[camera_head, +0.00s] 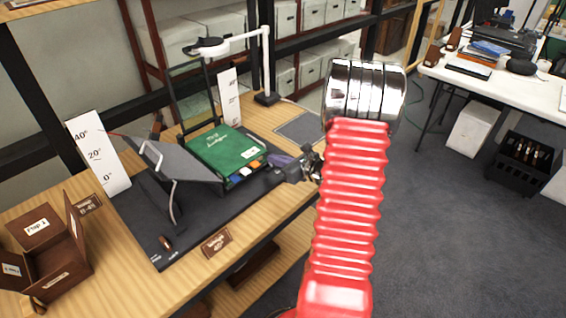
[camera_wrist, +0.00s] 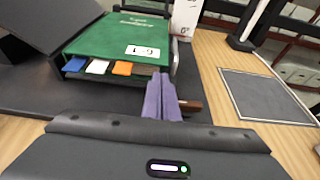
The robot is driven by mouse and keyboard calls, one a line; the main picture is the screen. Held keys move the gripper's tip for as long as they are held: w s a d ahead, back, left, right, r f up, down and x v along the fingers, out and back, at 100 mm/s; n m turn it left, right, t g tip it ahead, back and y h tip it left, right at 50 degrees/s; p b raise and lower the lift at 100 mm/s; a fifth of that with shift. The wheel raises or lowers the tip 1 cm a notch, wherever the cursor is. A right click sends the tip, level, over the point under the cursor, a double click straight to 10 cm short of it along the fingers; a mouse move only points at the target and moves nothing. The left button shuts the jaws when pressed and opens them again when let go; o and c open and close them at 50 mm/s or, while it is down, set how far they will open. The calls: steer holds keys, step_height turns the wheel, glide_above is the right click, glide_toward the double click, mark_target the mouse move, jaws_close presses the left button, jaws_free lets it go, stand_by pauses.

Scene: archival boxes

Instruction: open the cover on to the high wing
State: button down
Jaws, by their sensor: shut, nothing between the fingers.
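The green cover (camera_head: 226,148) lies closed and flat on the black cradle, with a small white label near its front right corner. It also shows in the wrist view (camera_wrist: 115,35), with blue, white, orange and dark tabs (camera_wrist: 98,67) under its front edge. A grey wing (camera_head: 180,158) stands raised and tilted left of the cover; its edge shows in the wrist view (camera_wrist: 40,20). My gripper (camera_head: 273,160) has purple fingers, shut and empty, at the cover's front right corner. In the wrist view the fingertips (camera_wrist: 161,76) are close by that corner; I cannot tell whether they touch it.
An angle board (camera_head: 97,153) marked 0, 20 and 40 degrees stands left of the wing. A brown flap box (camera_head: 45,255) sits at the front left. A black frame (camera_head: 172,100) and white lamp (camera_head: 265,60) stand behind. A grey mat (camera_wrist: 265,95) lies flat to the right.

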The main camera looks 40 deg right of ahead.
steer(key=shift+x, duration=1.45)
steer(key=shift+s+d+r, duration=0.1)
steer(key=shift+d+r, duration=0.05)
